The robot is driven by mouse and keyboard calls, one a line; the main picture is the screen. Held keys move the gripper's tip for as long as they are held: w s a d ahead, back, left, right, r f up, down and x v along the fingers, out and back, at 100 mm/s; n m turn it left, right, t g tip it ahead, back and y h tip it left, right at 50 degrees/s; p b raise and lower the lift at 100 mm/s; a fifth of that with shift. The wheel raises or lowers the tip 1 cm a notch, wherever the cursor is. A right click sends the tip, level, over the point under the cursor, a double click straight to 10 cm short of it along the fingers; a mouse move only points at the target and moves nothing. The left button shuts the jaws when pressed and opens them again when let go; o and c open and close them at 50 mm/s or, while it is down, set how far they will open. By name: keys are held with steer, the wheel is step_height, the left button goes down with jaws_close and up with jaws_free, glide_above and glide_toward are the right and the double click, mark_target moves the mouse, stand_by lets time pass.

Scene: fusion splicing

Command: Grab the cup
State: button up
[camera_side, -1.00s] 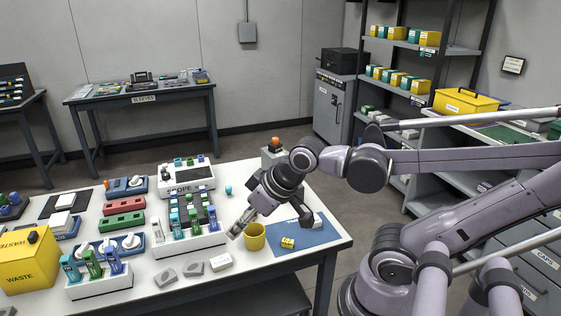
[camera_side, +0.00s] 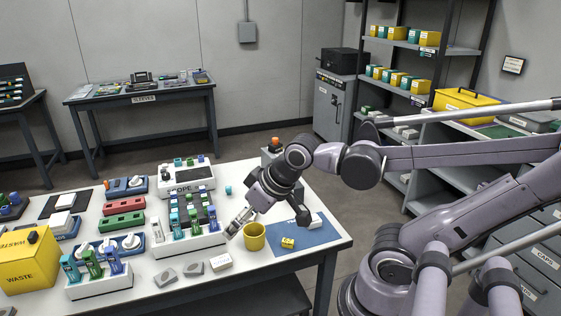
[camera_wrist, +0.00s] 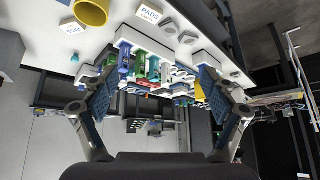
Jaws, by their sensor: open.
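The yellow cup (camera_side: 254,237) stands upright on the white table, at the left edge of a blue mat. My gripper (camera_side: 236,230) is just left of the cup in the side view, tilted down, and looks apart from it. In the wrist view the cup (camera_wrist: 91,11) is at the top left, partly cut off by the frame edge. There my gripper (camera_wrist: 158,100) shows its two fingers spread wide with nothing between them. The cup is outside the space between the fingers.
The blue mat (camera_side: 300,236) holds a small yellow block (camera_side: 288,243). A white labelled box (camera_side: 221,263) and grey pieces (camera_side: 193,268) lie in front. A yellow waste bin (camera_side: 27,262) is far left.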

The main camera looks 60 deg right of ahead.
steer(key=w+d+f+m+g+h, duration=0.1)
steer(key=w+d+f+m+g, duration=0.25)
steer(key=d+m, duration=0.3)
steer(key=m+g, duration=0.3)
steer(key=m, duration=0.3)
glide_toward(255, 233)
steer(key=shift+s+a+f, duration=0.3)
steer(key=shift+a+f, duration=0.3)
steer(key=shift+a, duration=0.15)
steer(key=shift+s+a+f, duration=0.3)
steer(key=shift+a+f, duration=0.3)
steer(key=shift+a, duration=0.15)
steer(key=f, duration=0.1)
steer(key=d+f, duration=0.1)
steer(key=f, duration=0.1)
steer(key=shift+w+d+f, duration=0.15)
steer(key=shift+d+f, duration=0.1)
steer(key=shift+f, duration=0.75)
steer(key=c, duration=1.4)
